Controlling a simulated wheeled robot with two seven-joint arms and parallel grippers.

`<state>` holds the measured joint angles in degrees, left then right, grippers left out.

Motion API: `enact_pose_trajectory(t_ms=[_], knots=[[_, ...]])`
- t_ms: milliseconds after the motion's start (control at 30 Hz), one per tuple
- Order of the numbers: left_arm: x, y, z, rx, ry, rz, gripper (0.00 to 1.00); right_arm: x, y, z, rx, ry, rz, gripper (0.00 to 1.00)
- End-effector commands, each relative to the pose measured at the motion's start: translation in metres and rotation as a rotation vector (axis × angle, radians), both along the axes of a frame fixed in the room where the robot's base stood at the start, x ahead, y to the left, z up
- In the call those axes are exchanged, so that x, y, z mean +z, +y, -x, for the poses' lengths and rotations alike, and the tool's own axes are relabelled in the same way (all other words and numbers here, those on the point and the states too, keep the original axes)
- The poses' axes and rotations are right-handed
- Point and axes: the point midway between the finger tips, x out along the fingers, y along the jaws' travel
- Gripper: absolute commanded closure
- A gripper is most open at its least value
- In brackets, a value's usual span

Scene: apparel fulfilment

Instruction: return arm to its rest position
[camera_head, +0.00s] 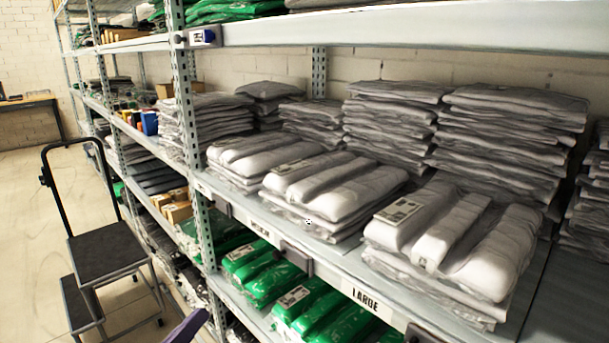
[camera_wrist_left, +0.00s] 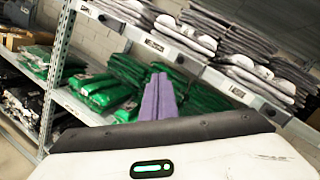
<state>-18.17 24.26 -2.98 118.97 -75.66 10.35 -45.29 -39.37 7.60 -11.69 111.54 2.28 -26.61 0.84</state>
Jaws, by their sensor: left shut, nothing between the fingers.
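My left gripper (camera_head: 198,316) shows only as a purple tip at the bottom edge of the head view, in front of the lower shelf. In the left wrist view its two purple fingers (camera_wrist_left: 159,82) lie together, shut and empty. The fingers point toward the shelving, with green packages behind them, and no contact shows. Most of the left arm is outside the head view. My right gripper is in neither view.
Grey bagged garments (camera_head: 335,190) are stacked on the middle shelf, whose edge bears a LARGE label (camera_head: 366,300). Green packages (camera_head: 262,272) lie on the shelf below. A metal upright (camera_head: 187,120) stands left of them. A black step stool (camera_head: 105,255) stands on the floor at left.

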Motion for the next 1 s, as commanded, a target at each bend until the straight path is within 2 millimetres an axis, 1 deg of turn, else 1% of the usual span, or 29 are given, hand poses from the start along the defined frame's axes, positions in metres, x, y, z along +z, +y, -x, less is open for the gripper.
enact_pose_trajectory(t_ms=[33, 67, 100, 167, 200, 267, 300, 367, 400, 500, 600, 700, 800, 1000], knots=[[-0.02, 0.005, 0.005, 0.04, 0.109, 0.21, 1.0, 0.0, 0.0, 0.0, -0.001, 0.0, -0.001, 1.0], [-0.033, 0.009, 0.008, 0.068, 0.175, 0.343, 1.0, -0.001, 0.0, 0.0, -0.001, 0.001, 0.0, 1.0], [-0.051, 0.015, 0.013, 0.11, 0.264, 0.519, 1.0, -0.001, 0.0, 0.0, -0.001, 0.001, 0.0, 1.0], [-0.083, 0.021, 0.023, 0.182, 0.397, 0.777, 1.0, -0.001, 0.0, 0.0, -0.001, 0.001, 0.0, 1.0], [-0.106, 0.024, 0.032, 0.237, 0.486, 0.947, 1.0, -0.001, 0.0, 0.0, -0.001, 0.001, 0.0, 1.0], [-0.145, 0.024, 0.049, 0.331, 0.618, 1.198, 1.0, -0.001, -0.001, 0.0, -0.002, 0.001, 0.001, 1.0], [-0.17, 0.022, 0.064, 0.4, 0.705, 1.363, 1.0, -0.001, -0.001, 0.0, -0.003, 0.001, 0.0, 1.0], [-0.207, 0.014, 0.088, 0.509, 0.824, 1.588, 1.0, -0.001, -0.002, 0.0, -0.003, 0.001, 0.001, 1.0], [-0.227, 0.008, 0.104, 0.579, 0.892, 1.719, 1.0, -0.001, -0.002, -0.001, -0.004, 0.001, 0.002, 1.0], [-0.266, -0.013, 0.141, 0.737, 1.028, 1.98, 1.0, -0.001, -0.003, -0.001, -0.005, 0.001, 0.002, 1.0], [-0.289, -0.029, 0.169, 0.856, 1.114, 2.149, 1.0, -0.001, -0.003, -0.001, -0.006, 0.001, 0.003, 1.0], [-0.299, -0.041, 0.184, 0.923, 1.16, 2.24, 1.0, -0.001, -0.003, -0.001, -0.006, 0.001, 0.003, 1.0], [-0.302, -0.044, 0.189, 0.948, 1.177, 2.272, 1.0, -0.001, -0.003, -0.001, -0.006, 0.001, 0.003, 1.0], [-0.302, -0.044, 0.189, 0.947, 1.176, 2.271, 1.0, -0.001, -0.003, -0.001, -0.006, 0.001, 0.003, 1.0]])
